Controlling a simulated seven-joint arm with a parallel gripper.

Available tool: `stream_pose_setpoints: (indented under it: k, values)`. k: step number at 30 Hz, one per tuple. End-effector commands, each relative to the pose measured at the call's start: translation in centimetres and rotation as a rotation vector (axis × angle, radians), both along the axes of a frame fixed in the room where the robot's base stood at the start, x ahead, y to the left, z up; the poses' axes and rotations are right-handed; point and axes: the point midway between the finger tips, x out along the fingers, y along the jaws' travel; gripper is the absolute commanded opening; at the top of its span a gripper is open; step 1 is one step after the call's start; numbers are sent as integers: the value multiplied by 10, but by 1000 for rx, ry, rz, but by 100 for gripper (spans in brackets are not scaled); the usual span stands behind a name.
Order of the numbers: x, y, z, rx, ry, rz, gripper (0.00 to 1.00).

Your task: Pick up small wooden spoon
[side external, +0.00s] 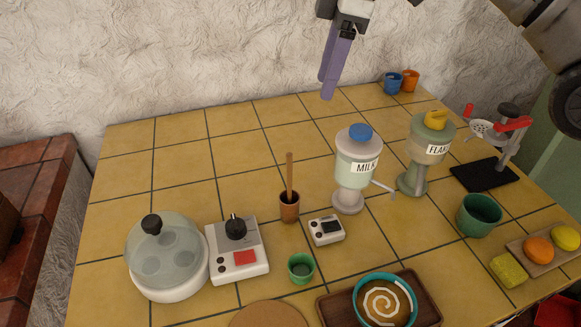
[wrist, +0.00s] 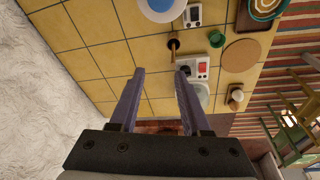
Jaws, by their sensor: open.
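The small wooden spoon (side external: 289,174) stands nearly upright in a small brown cup (side external: 289,208) near the middle of the counter, its handle pointing up. In the wrist view the spoon (wrist: 174,44) shows small, beyond and slightly right of my fingers. My gripper (side external: 327,90) is high above the back of the counter in the side external view, with purple fingers, empty and well apart from the spoon. In the wrist view my gripper (wrist: 160,85) has its two fingers spread, with nothing between them. The lower end of the spoon is hidden inside the cup.
A milk dispenser (side external: 357,170) stands right of the cup. A small white device (side external: 326,230), a white box with a black knob (side external: 237,249) and a green cup (side external: 301,268) are in front. A domed pot (side external: 166,257) is left. The back left counter is clear.

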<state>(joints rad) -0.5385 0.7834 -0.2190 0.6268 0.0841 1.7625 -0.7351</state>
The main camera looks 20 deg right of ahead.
Motion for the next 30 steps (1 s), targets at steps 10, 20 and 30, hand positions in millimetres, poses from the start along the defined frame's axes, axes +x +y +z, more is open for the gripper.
stream_pose_setpoints:
  k: [10, 20, 30]
  values:
    - [-6, 55, -72, -55, 84, 84, 47]
    - [-5, 58, -111, -57, 88, 83, 47]
    - [-4, 63, -152, -54, 83, 82, 47]
